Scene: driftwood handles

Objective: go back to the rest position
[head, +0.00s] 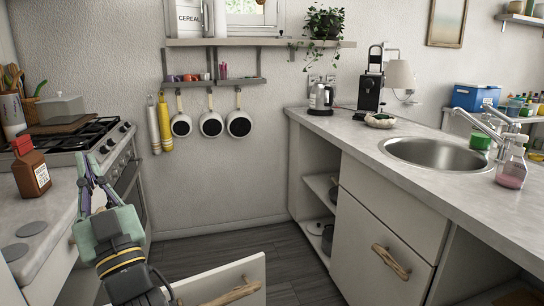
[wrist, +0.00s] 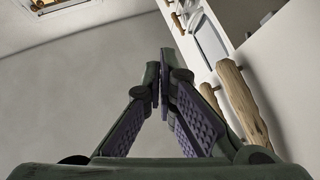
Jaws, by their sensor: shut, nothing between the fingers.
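My gripper (head: 90,165) is raised at the left of the head view, in front of the stove and the left counter. Its fingers point up and are closed together with nothing between them. In the wrist view the fingertips (wrist: 163,78) meet near the middle. A driftwood handle (wrist: 241,105) on a white front lies just right of the fingers there, apart from them as far as I can tell. In the head view a white drawer front (head: 240,274) with a driftwood handle (head: 232,294) stands out at the bottom, right of my gripper.
The stove (head: 90,135) is behind. At right, a counter (head: 350,126) with a sink (head: 437,152) tops a cabinet with a driftwood handle (head: 391,262). Dark floor (head: 240,246) lies open between.

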